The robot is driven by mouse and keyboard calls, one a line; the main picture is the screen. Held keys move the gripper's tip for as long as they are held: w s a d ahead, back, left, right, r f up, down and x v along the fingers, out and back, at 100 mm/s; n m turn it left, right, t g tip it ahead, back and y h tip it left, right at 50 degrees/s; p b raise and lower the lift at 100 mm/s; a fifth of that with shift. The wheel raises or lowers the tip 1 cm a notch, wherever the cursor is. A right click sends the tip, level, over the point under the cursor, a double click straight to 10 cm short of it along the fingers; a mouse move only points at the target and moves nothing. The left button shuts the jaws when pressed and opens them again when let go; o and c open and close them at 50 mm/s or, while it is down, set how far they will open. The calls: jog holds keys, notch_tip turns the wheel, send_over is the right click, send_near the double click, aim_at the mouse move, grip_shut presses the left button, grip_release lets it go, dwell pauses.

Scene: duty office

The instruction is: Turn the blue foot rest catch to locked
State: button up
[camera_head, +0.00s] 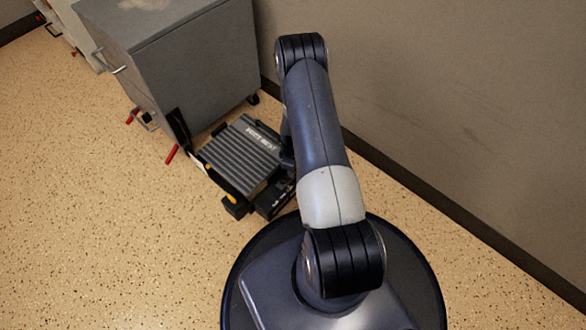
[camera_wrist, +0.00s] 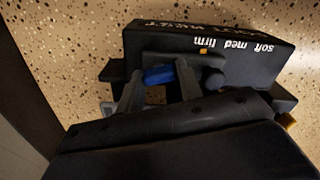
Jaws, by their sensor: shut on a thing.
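The foot rest (camera_head: 238,158) sits on the floor in the head view, with a grey ribbed top and a dark frame. In the wrist view its dark side (camera_wrist: 260,66) carries the words "soft med firm", seen upside down, and a small orange mark. The blue catch (camera_wrist: 158,74) lies between the fingertips of my gripper (camera_wrist: 160,84), which is shut on it. The fingers cover parts of the catch, and I cannot read any lock marking beside it. In the head view my arm hides the gripper and the catch.
A grey wheeled cabinet (camera_head: 185,60) stands directly behind the foot rest. Red-ended levers (camera_head: 172,154) show near its lower left. The wall (camera_head: 430,110) with a dark skirting runs along the right. Speckled floor (camera_head: 90,230) is clear at the left.

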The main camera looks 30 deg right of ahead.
jog(key=shift+m+b, duration=0.5)
jog(key=shift+m, duration=1.5)
jog(key=o, duration=1)
notch_tip(320, 180, up, 11)
jog(key=p, duration=0.4)
jog(key=shift+f+p, duration=0.1)
jog(key=shift+p, duration=0.25)
jog(key=shift+f, duration=0.15)
